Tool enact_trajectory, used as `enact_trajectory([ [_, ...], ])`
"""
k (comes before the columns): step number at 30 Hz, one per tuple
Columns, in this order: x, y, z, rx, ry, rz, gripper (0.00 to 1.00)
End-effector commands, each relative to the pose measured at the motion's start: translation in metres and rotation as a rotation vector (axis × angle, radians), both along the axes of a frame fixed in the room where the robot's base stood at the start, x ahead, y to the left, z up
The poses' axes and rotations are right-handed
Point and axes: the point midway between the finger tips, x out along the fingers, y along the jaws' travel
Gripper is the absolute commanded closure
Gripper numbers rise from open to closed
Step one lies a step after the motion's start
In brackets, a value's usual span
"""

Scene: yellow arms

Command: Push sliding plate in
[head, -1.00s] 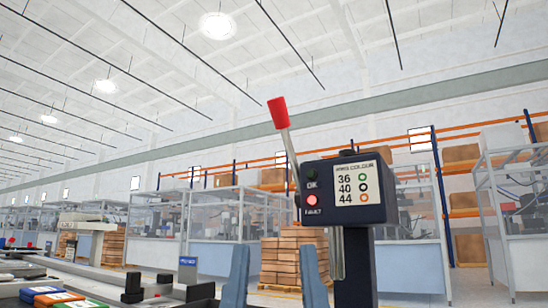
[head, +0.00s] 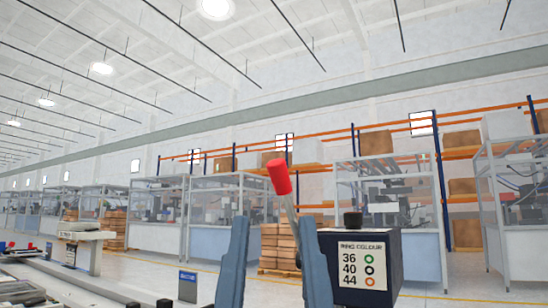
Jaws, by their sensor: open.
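My gripper (head: 275,235) shows at the bottom middle of the head view as two blue-grey fingers, spread apart with nothing held between them. A lever with a red knob (head: 279,177) and a metal rod (head: 290,208) rises just behind the fingers, tilted to the left. The dark control box (head: 376,242) beside it carries a ring colour label (head: 362,265) reading 36, 40, 44. I cannot make out the sliding plate for certain; the lower part of the station is out of frame.
A long bench with rails (head: 60,290) runs along the lower left. A small blue sign post (head: 187,286) stands left of the gripper. Glass-walled machine cells (head: 228,222), stacked wooden boxes (head: 279,240) and orange racking (head: 312,170) stand farther back.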

Motion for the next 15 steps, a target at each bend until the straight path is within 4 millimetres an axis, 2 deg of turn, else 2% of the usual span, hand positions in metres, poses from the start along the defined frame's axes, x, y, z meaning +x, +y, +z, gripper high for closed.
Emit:
enact_trajectory([
  [1,0.0,0.0,0.015,0.0,0.0,0.0,0.55],
  [6,0.0,0.0,0.032,0.0,0.0,0.0,0.55],
  [15,0.0,0.0,0.043,0.0,0.0,0.0,0.55],
])
